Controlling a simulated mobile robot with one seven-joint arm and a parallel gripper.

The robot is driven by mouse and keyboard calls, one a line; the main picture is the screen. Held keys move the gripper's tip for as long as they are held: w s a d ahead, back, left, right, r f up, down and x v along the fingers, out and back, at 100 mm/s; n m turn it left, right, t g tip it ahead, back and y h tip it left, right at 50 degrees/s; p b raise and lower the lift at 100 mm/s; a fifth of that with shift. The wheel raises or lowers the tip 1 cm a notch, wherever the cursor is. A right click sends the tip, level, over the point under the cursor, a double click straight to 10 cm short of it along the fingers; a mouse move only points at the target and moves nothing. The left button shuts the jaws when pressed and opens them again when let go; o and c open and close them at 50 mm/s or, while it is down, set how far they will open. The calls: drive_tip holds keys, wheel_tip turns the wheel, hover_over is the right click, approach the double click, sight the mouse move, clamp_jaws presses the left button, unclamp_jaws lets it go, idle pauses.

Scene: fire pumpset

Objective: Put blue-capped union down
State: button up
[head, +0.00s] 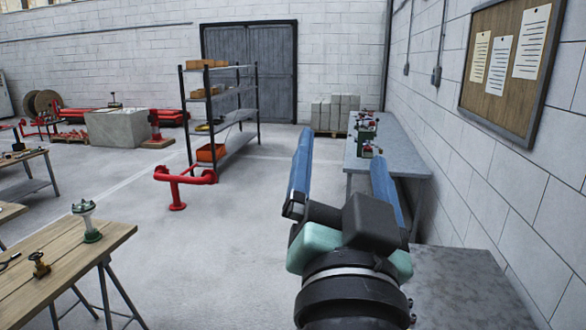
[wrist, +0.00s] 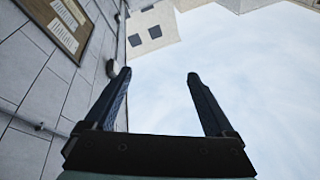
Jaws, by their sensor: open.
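My gripper (head: 340,146) is raised at the right of the head view, its two blue fingers spread wide apart. In the wrist view my gripper (wrist: 158,74) is open, with only sky and nothing held between the fingers. I cannot make out a blue-capped union in either view. A silver fitting with a green base (head: 87,222) stands upright on the wooden table (head: 70,262) at the lower left. A small brass valve (head: 40,265) stands near it. Small red and green fittings (head: 365,130) stand on the grey bench (head: 400,150) behind my gripper; their details are too small to tell.
A red pipe stand (head: 178,190) stands on the open floor at centre left. A metal shelf (head: 222,105) with boxes is behind it. Grey blocks (head: 335,112) are stacked by the back wall. A noticeboard (head: 510,65) hangs on the right wall. The middle floor is clear.

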drive_tip(key=s+a+r+n+t+y, duration=0.1)
drive_tip(key=s+a+r+n+t, duration=0.2)
drive_tip(key=r, duration=0.3)
drive_tip(key=s+a+r+n+t+y, duration=0.1)
drive_tip(key=s+a+r+n+t, duration=0.1)
drive_tip(key=s+r, duration=0.3)
drive_tip(key=shift+s+a+r+n+t+y, duration=0.3)
drive_tip(key=shift+s+a+r+n+t, duration=0.15)
drive_tip(key=shift+r, duration=0.5)
wheel_tip(320, 180, down, 6)
drive_tip(key=b, duration=0.6)
drive_tip(key=shift+f, duration=0.2)
drive_tip(key=shift+w, duration=0.1)
